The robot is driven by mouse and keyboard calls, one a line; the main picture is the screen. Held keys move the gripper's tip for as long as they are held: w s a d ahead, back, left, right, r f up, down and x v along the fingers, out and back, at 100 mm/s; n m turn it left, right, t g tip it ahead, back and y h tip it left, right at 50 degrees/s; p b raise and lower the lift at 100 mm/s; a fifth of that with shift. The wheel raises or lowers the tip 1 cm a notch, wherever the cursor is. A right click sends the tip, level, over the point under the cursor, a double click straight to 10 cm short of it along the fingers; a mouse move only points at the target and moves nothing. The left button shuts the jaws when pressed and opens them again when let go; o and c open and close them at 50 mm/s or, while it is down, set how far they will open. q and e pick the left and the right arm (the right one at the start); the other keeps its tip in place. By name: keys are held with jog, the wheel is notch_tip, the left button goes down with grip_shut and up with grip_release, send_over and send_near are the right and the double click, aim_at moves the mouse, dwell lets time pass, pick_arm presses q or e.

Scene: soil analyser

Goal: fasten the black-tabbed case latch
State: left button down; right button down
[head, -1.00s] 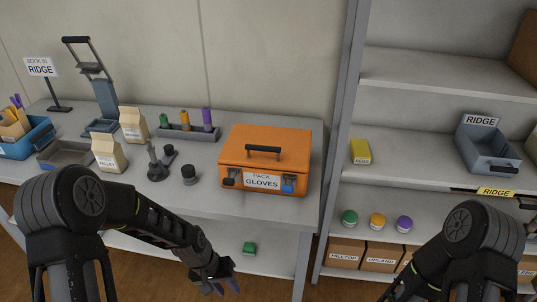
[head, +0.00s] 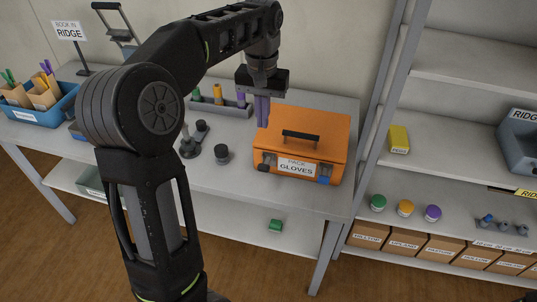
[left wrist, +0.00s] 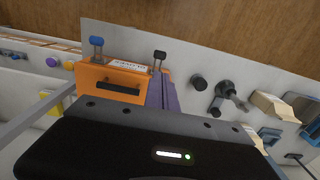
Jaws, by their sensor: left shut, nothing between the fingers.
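The orange case (head: 306,124) stands closed on the bench, with a black handle on its lid and a "PACK GLOVES" label on its front. The black-tabbed latch (head: 263,167) is at the left of the front and the blue-tabbed latch (head: 324,180) at the right. In the left wrist view the black tab (left wrist: 160,56) and blue tab (left wrist: 97,42) both show beyond the case's front edge; I cannot tell whether either is fastened. My left gripper (head: 262,124) is shut and empty, pointing down above the case's left side, apart from the black tab. My right gripper is out of view.
A dark round knob (head: 222,154) and a grey stand (head: 188,147) are left of the case. A grey tray (head: 232,107) with coloured bottles lies behind my gripper. A shelf post (head: 372,130) rises right of the bench. Bench space before the case is clear.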

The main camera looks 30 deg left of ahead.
pick_arm(q)
jog(key=shift+f, duration=0.1)
send_near(264, 165)
notch_tip(264, 165, down, 7)
jog(key=shift+r+b, duration=0.1)
jog(key=shift+b, duration=0.3)
dwell(0.4)
